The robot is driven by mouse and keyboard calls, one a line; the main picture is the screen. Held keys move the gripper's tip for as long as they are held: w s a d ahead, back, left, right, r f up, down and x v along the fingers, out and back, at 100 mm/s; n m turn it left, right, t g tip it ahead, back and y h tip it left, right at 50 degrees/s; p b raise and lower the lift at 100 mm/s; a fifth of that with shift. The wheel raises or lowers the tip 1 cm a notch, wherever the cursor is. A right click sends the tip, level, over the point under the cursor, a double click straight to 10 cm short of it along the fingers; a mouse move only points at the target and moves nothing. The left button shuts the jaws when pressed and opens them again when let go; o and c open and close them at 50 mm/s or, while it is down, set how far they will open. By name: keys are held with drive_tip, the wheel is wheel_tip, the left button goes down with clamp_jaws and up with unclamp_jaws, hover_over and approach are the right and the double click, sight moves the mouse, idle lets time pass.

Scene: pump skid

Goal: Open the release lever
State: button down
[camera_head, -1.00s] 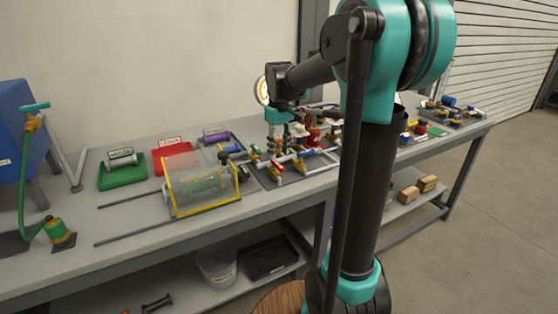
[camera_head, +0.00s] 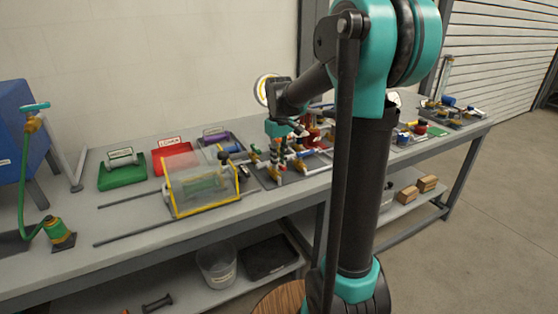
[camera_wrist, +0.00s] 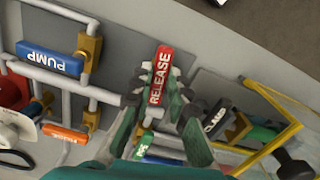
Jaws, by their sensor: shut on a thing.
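The release lever (camera_wrist: 160,75) is a red handle with white RELEASE lettering in the wrist view, standing nearly upright in the picture. My gripper (camera_wrist: 157,92) has its teal fingers on both sides of the handle and is shut on it. The lever's pivot and lower end are hidden behind the fingers. In the head view my gripper (camera_head: 279,130) is low over the valve and pipe group on the bench. The lever itself is too small and covered to make out there.
A blue PUMP handle (camera_wrist: 50,58) on white pipes lies left of the release lever. A black CLAMP handle (camera_wrist: 216,117) lies close on the right, beside a yellow-framed guard (camera_wrist: 285,135). An orange handle (camera_wrist: 65,133) and a green one (camera_wrist: 145,143) are below.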

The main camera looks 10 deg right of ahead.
drive_tip(key=shift+a+m, duration=0.25)
drive_tip(key=shift+m, duration=0.85)
drive_tip(key=c, duration=1.5)
unclamp_jaws()
drive_tip(key=shift+o, duration=0.2)
wheel_tip(320, 180, up, 12)
